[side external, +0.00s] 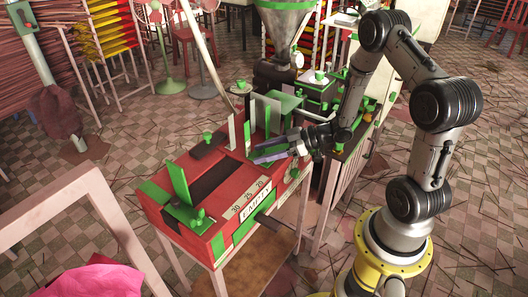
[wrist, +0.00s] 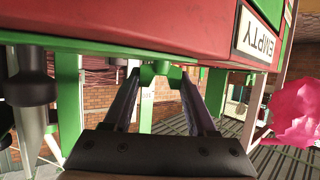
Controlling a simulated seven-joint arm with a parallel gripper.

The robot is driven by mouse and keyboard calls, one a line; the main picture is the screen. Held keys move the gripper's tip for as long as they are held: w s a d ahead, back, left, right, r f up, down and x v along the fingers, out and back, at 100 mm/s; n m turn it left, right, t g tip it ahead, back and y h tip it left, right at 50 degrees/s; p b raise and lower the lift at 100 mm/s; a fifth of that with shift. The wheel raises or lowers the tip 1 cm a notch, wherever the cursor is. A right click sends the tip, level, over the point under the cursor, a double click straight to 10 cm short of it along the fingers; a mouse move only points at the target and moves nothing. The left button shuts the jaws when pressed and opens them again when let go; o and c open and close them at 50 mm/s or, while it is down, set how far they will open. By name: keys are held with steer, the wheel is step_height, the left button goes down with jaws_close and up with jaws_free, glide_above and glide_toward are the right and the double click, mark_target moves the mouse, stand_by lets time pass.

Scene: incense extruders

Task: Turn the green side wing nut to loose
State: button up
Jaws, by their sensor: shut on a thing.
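The green side wing nut (wrist: 161,69) sits under the edge of the red machine body (wrist: 130,22) in the wrist view. My gripper (wrist: 158,76) has one finger on each side of it and is shut on it. In the side external view my gripper (side external: 256,157) reaches in from the right, at the right end of the red machine (side external: 240,196). The wing nut cannot be made out there, behind my fingers. I cannot tell its exact turn angle.
The machine carries an EMPTY label (side external: 258,202), several green upright parts and a green knob (side external: 207,136) on top. A metal hopper (side external: 285,25) stands behind. A second bench with green fittings (side external: 322,77) is close to my arm. Pink cloth (side external: 95,279) lies front left.

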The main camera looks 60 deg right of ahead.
steer(key=shift+n+g+y, duration=0.3)
steer(key=shift+n+y, duration=0.2)
steer(key=shift+y, duration=0.1)
steer(key=o, duration=1.4)
steer(key=shift+c, duration=0.2)
steer(key=v, duration=1.3)
steer(key=shift+s+d+r, duration=0.25)
